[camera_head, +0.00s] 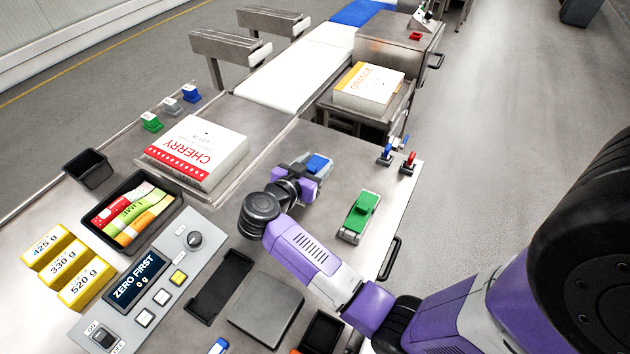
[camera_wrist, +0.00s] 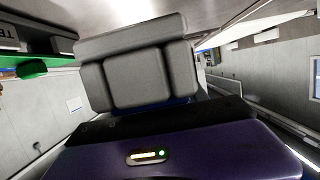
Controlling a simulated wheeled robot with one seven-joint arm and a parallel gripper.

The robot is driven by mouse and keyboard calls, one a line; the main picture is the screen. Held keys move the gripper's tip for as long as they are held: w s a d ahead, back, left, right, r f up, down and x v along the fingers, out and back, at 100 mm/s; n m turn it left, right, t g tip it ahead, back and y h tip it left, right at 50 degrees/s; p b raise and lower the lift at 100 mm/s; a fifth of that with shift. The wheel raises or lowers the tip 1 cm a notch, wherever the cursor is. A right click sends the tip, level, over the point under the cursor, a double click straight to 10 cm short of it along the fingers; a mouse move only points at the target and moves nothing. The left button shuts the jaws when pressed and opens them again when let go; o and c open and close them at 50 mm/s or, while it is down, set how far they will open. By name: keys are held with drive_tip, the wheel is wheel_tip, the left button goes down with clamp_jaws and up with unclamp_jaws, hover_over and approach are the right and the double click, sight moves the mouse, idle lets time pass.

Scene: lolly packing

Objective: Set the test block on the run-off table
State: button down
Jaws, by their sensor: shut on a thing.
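My gripper (camera_head: 305,172) is over the metal worktop, its jaws shut on a small grey block with a blue top (camera_head: 319,163). In the wrist view, grey jaw shapes (camera_wrist: 135,75) fill the middle, and only a sliver of blue shows beneath them. Whether the held block touches the worktop I cannot tell. A similar grey block with a green top (camera_head: 362,212) lies to the right, apart from my gripper. No readable label marks the test block in the head view. A low metal table (camera_head: 393,117), likely the run-off table, stands beyond, bearing an ORANGE box (camera_head: 370,88).
A CHERRY box (camera_head: 199,150) sits left of my gripper. Small blue- and red-topped fittings (camera_head: 398,157) stand at the worktop's right edge. A white belt (camera_head: 293,75) runs away behind. Front left hold a control panel (camera_head: 150,285), yellow weights (camera_head: 62,262) and a dark tray (camera_head: 100,241).

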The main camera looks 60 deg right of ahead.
drive_tip(key=shift+f+b, duration=0.3)
drive_tip(key=shift+f, duration=2.8)
drive_tip(key=shift+f, duration=0.1)
drive_tip(key=c, duration=0.6)
unclamp_jaws()
drive_tip(key=shift+f, duration=0.1)
drive_tip(key=shift+a+r, duration=0.2)
drive_tip(key=v, duration=1.1)
drive_tip(key=shift+a+r, duration=0.15)
drive_tip(key=shift+a, duration=0.15)
